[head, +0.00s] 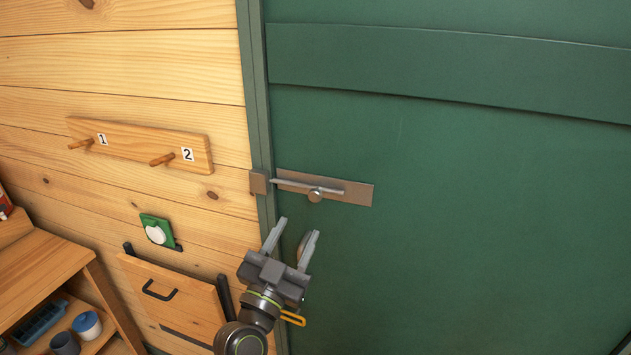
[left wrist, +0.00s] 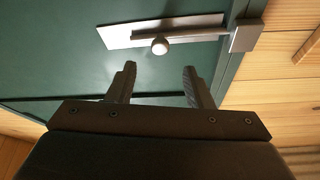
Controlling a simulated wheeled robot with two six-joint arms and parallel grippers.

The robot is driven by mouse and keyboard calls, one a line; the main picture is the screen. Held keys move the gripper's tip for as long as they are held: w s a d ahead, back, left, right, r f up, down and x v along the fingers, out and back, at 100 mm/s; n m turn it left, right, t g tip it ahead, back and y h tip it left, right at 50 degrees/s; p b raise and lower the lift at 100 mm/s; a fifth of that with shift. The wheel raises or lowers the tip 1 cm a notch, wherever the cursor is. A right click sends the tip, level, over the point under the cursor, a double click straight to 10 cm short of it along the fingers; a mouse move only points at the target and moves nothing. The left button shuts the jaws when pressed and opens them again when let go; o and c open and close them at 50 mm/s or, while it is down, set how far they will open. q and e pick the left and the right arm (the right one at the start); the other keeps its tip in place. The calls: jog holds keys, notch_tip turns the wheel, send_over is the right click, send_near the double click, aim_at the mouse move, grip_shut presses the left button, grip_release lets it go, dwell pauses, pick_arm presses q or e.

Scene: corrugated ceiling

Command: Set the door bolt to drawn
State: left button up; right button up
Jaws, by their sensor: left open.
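The door bolt is a grey bar (head: 333,191) with a round knob (head: 315,196) on a flat plate (head: 358,193) fixed to the green door (head: 450,220). The bar's left end reaches the keeper block (head: 259,182) on the frame; I cannot tell whether it sits inside. My left gripper (head: 298,227) is open and empty, just below the knob and apart from it. In the left wrist view the picture is turned over: the knob (left wrist: 160,46) shows beyond and between the open fingertips (left wrist: 159,69), with the keeper (left wrist: 245,36) at the right. My right gripper is not in view.
A peg board (head: 130,138) with two numbered pegs is on the wood wall. Below are a green-and-white switch (head: 156,232), a wooden panel with a black handle (head: 200,305) and a shelf (head: 40,260) with cups. A roundish brown thing is partly hidden behind my gripper. The door's right side is clear.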

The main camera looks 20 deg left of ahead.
aim_at(314, 198)
pick_arm(q)
jog(key=p+x, duration=0.4)
jog(key=x, duration=0.4)
jog(key=shift+w+r, duration=0.2)
jog(key=shift+r, duration=0.05)
jog(key=shift+w+d+p, duration=0.1)
jog(key=shift+w+p, duration=0.35)
jog(key=shift+w, duration=0.15)
jog(key=shift+c, duration=0.2)
grip_shut()
